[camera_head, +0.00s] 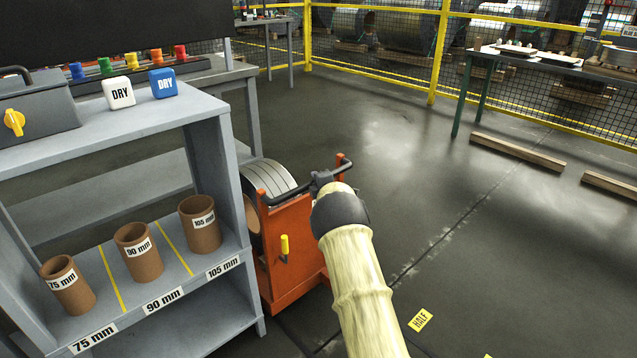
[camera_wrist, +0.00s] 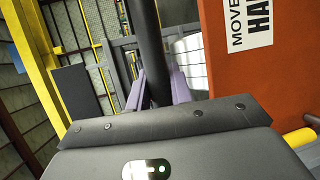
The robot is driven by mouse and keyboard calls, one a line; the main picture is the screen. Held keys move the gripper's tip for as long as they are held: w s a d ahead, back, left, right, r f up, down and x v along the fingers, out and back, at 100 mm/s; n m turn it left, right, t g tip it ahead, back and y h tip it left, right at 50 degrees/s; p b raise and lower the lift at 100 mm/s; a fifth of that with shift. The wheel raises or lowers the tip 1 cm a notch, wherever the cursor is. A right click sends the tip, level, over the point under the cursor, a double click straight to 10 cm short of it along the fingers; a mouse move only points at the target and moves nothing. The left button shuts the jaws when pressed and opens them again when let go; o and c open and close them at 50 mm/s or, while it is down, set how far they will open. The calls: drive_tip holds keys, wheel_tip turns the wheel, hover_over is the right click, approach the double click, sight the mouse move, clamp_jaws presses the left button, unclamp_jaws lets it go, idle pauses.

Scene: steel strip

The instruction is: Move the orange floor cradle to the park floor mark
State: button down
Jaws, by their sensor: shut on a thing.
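The orange floor cradle (camera_head: 292,250) stands on the floor just right of the grey shelf unit, with a steel coil (camera_head: 268,177) in it. A dark push bar (camera_head: 345,165) runs across its top, and a yellow handle (camera_head: 285,248) is on its front panel. My gripper (camera_head: 322,180) is at the push bar, partly hidden by my own wrist. In the wrist view my gripper (camera_wrist: 160,90) is shut around the dark bar (camera_wrist: 150,45), and the cradle's orange panel (camera_wrist: 240,85) with a partly readable label is at right. No mark reading "park" is visible.
A yellow "HALF" floor mark (camera_head: 420,320) lies right of my arm. The shelf unit (camera_head: 225,180) with labelled brown tubes stands close on the cradle's left. Timber beams (camera_head: 518,151) lie by the right fence and table. The middle floor (camera_head: 370,120) is open.

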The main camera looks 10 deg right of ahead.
drive_tip(key=shift+a+f, duration=0.1)
drive_tip(key=shift+a, duration=0.25)
drive_tip(key=c, duration=1.3)
unclamp_jaws()
drive_tip(key=shift+o, duration=0.2)
drive_tip(key=shift+d+r, duration=0.1)
drive_tip(key=shift+r, duration=0.1)
drive_tip(key=shift+d, duration=0.15)
drive_tip(key=shift+s, duration=0.15)
drive_tip(key=s+d+r+p, duration=0.1)
drive_tip(key=s, duration=0.7)
drive_tip(key=s+r+p, duration=0.2)
drive_tip(key=s, duration=0.6)
drive_tip(key=shift+s+d+p, duration=0.3)
drive_tip(key=shift+s+d, duration=0.05)
drive_tip(key=shift+s, duration=0.05)
